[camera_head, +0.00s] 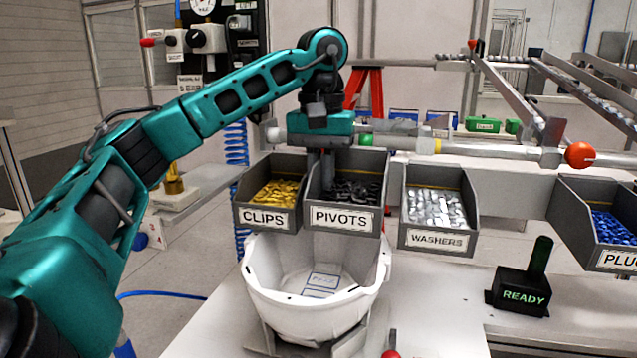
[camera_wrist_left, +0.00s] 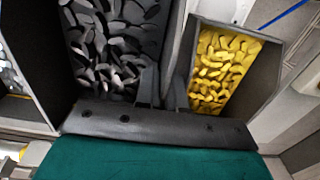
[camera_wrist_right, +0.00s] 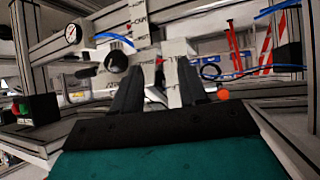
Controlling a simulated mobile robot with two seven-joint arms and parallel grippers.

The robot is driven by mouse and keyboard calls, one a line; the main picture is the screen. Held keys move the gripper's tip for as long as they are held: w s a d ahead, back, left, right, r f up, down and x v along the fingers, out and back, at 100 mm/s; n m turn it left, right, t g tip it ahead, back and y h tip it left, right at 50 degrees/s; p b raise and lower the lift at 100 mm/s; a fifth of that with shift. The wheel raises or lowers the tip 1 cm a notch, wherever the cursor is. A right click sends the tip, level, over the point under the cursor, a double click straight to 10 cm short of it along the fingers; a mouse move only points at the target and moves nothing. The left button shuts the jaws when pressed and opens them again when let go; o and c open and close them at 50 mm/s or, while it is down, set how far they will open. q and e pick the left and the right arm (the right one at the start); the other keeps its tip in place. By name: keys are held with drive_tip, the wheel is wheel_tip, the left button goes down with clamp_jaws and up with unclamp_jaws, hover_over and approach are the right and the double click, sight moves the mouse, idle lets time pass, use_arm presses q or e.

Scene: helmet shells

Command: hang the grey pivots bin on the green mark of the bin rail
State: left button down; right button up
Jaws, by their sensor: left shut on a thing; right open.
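The grey pivots bin (camera_head: 377,190), full of dark parts, hangs level beside the clips bin. Its back edge is close below the green mark (camera_head: 366,140) of the bin rail (camera_head: 490,150); I cannot tell whether it is hooked on. My left gripper (camera_head: 327,165) points down and is shut on the bin's side wall nearest the clips bin. In the left wrist view the fingers (camera_wrist_left: 164,88) pinch that wall between the dark pivots and the yellow clips. My right gripper (camera_wrist_right: 158,78) is open and empty in the right wrist view, outside the head view.
The clips bin (camera_head: 240,213) is tight on the left; the washers bin (camera_head: 405,236) is right, across a small gap. The plugs bin (camera_head: 572,220) is far right. A white helmet shell (camera_head: 265,285) sits below. A READY box (camera_head: 522,295) stands on the table.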

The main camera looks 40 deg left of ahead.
use_arm(q)
drive_tip(key=shift+w+a, duration=0.4)
drive_tip(key=shift+w, duration=0.3)
drive_tip(key=shift+w+a, duration=0.35)
drive_tip(key=shift+w, duration=0.35)
drive_tip(key=shift+f, duration=1.1)
drive_tip(key=c, duration=1.2)
unclamp_jaws()
drive_tip(key=shift+o, duration=0.2)
wheel_tip(320, 180, up, 13)
drive_tip(key=shift+f, duration=0.1)
